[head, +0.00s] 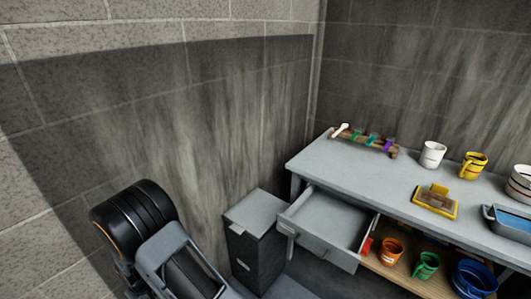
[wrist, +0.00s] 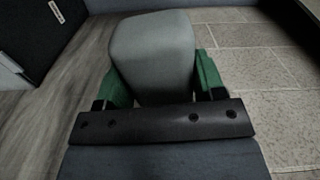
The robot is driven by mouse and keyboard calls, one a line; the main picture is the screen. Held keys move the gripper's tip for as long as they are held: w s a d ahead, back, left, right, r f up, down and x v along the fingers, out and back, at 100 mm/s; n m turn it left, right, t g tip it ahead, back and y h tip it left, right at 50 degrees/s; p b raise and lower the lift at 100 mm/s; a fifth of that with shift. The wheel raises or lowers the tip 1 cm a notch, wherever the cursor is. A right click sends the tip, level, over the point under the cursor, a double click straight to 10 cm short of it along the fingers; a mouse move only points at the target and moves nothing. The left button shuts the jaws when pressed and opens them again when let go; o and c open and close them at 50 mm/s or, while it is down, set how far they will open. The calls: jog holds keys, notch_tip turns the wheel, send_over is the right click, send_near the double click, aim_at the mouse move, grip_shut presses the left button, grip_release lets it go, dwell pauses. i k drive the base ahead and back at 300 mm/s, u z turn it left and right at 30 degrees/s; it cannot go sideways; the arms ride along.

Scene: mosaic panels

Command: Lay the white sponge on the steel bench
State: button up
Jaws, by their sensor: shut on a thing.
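The white sponge (wrist: 155,50), a pale grey-white block in the dim light, is between the green fingers of my gripper (wrist: 163,82) in the wrist view. The gripper is shut on it, with a finger against each side. Floor shows behind the sponge there. The steel bench (head: 350,178) stands at the right in the head view, its grey top bare at the left end and along part of the front. My gripper and the sponge are not visible in the head view; only part of my arm shows at lower left.
A drawer (head: 326,228) stands open under the bench's left end, beside a dark cabinet (head: 253,245). On the bench are a tool rack (head: 363,141), a white mug (head: 432,155), a yellow mug (head: 474,164), a yellow tray (head: 422,203) and a blue-filled pan (head: 512,224).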

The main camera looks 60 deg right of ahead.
aim_at(373, 184)
jog(key=z, duration=1.95)
